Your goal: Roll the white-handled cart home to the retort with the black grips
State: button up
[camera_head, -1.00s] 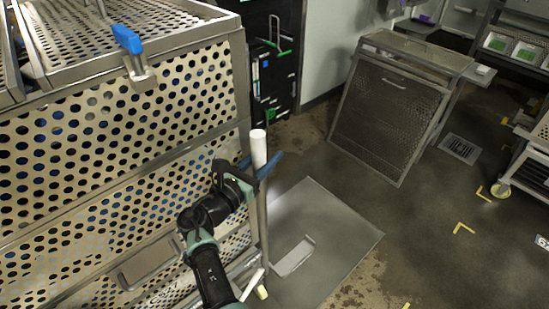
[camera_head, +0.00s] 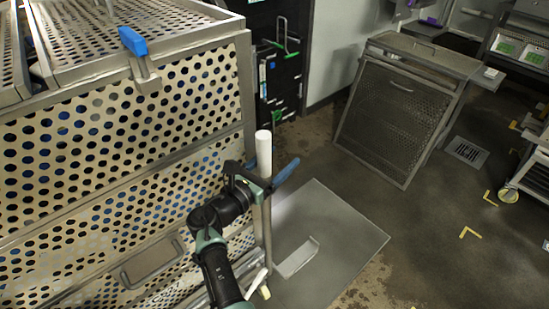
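A big perforated metal cart (camera_head: 120,125) fills the left side. A white grip (camera_head: 264,153) tops the upright post at its right corner. My gripper (camera_head: 262,174) is at this post, just below the top of the white grip. Its blue fingers are spread to either side, with the right one standing clear of the grip, so it looks open. Contact between the fingers and the post cannot be made out. A second white piece (camera_head: 256,282) shows low beside the cart, partly behind my arm. No retort with black grips can be made out for certain.
A blue-handled latch (camera_head: 133,42) sits on the cart's top edge. A dark panel with green handles (camera_head: 283,75) stands behind it. A grey floor plate (camera_head: 335,240) lies right of the cart. A slanted mesh-fronted metal unit (camera_head: 395,115) stands beyond; another wheeled cart (camera_head: 530,165) is far right.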

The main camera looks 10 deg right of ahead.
jog(key=shift+a+r, duration=0.15)
jog(key=shift+a, duration=0.1)
dwell(0.3)
jog(key=v, duration=1.2)
jog(key=shift+s+a+p, duration=0.25)
jog(key=shift+s+p, duration=0.05)
jog(key=shift+p, duration=0.05)
